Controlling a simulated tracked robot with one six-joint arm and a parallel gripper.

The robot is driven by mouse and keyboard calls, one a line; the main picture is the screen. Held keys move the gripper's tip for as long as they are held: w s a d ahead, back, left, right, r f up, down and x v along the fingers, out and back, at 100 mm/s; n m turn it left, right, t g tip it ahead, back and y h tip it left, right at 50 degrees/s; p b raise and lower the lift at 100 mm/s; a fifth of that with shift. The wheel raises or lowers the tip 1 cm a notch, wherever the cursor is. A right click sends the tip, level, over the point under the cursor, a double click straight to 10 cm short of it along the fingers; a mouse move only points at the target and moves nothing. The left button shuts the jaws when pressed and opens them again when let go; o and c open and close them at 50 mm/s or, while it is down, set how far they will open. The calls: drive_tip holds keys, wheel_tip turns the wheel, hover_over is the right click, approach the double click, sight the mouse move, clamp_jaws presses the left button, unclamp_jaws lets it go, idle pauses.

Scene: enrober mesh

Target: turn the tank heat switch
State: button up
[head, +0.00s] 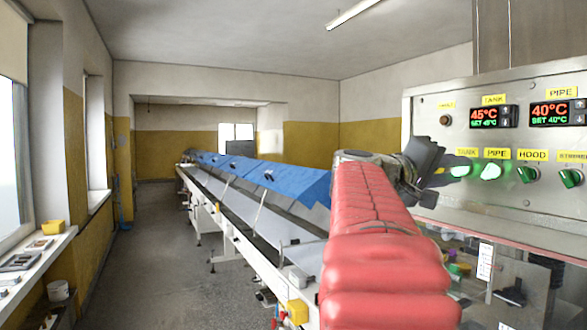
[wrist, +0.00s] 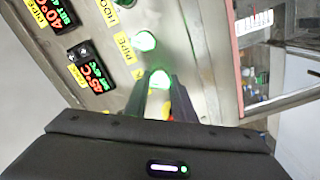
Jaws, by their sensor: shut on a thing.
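The tank heat switch (head: 461,171) is a lit green knob under the yellow tank label, at the left end of the switch row on the steel panel. In the wrist view the lit switch (wrist: 160,79) sits at the tips of my fingers. My gripper (head: 449,166) reaches the panel from the left and is shut on this switch. In the wrist view my gripper (wrist: 160,88) has one finger on each side of it. The fingers and the glow hide the knob's exact angle.
The lit pipe switch (head: 489,172) is close beside it, then the hood switch (head: 528,174) and another switch (head: 571,177). The tank display (head: 493,116) reads 45°C, the pipe display (head: 556,112) 40°C. A conveyor with blue covers (head: 260,174) runs back on the left.

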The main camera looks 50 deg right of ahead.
drive_tip(key=shift+f+n, duration=0.1)
drive_tip(key=shift+n, duration=0.2)
drive_tip(key=n, duration=0.5)
drive_tip(key=shift+n, duration=0.4)
drive_tip(key=n, duration=0.5)
drive_tip(key=shift+d+f+n, duration=0.1)
drive_tip(key=shift+n, duration=0.2)
drive_tip(key=o, duration=1.1)
drive_tip(key=shift+c, duration=0.2)
drive_tip(key=shift+r, duration=0.2)
drive_tip(key=shift+v, duration=0.9)
drive_tip(key=v, duration=1.2)
